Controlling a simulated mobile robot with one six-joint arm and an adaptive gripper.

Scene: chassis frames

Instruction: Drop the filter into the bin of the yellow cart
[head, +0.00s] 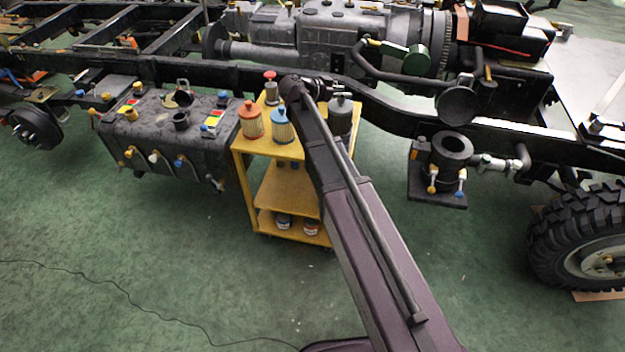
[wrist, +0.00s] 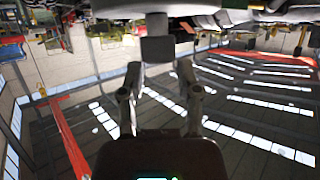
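The yellow cart (head: 268,148) stands beside the truck chassis. I cannot tell which one the task means. My gripper (head: 326,88) is above the cart top, close to the canister's stem, partly hidden by my arm. In the wrist view, which looks upside down, my gripper (wrist: 160,72) has its fingers apart, around or just short of a dark square stem (wrist: 157,47) under a pale round body (wrist: 160,9). Contact is unclear. No bin is clearly visible.
A red-knobbed item (head: 271,86) stands at the cart's back edge. The cart's middle shelf (head: 285,190) looks bare in front; small cans (head: 284,221) stand on the bottom shelf. A dark tank (head: 165,130) is close on the left, and the chassis rail (head: 385,102) runs behind.

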